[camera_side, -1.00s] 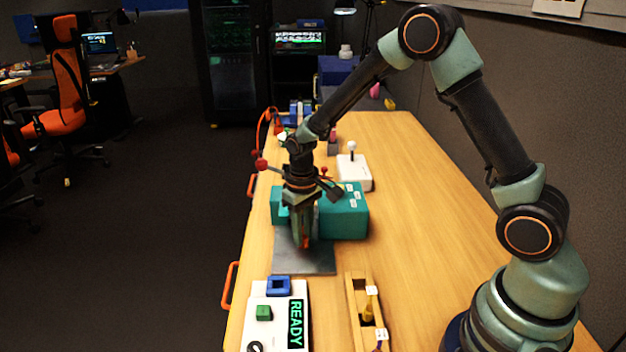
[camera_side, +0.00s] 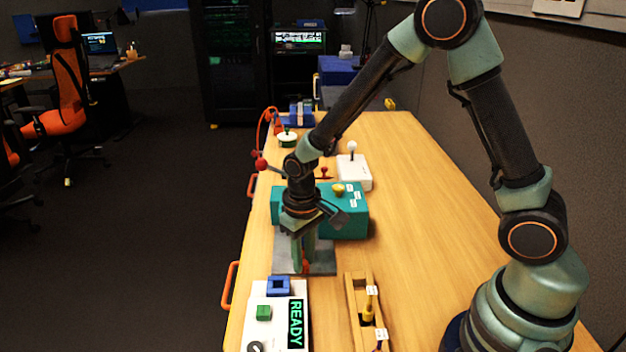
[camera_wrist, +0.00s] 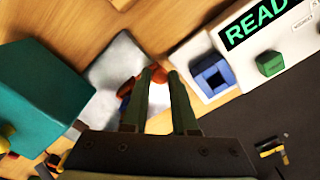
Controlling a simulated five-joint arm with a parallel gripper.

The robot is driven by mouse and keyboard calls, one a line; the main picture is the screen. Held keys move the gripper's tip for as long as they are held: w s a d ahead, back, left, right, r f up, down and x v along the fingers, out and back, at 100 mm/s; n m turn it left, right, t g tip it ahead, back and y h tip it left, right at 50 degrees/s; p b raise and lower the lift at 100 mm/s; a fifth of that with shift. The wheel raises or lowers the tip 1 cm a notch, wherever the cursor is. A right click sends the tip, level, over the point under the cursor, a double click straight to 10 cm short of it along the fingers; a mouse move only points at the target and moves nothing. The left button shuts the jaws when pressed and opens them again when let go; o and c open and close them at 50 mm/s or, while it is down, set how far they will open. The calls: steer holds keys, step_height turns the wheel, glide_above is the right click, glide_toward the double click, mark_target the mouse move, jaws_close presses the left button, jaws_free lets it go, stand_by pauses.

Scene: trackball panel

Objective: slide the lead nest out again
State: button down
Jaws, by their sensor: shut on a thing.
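My gripper (camera_side: 303,264) points down over a grey plate (camera_side: 322,266) in front of the teal box (camera_side: 344,222). In the wrist view its two fingers (camera_wrist: 160,76) are closed on a small orange-red piece (camera_wrist: 158,74), and the grey plate (camera_wrist: 113,60) lies beneath. A red and blue bit (camera_wrist: 126,88) shows beside the left finger. I take the gripped piece to be part of the lead nest; most of the nest is hidden by the fingers. The teal box also shows at the left of the wrist view (camera_wrist: 35,90).
A white panel (camera_side: 262,304) with a READY display, a green button and a blue square socket (camera_side: 278,286) stands near the plate. A wooden tray (camera_side: 354,300) with yellow and purple pieces lies to its right. The table's right side is clear.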

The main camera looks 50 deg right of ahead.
steer(key=shift+s+a, duration=0.6)
steer(key=shift+a, duration=0.05)
steer(key=c, duration=0.7)
jaws_free()
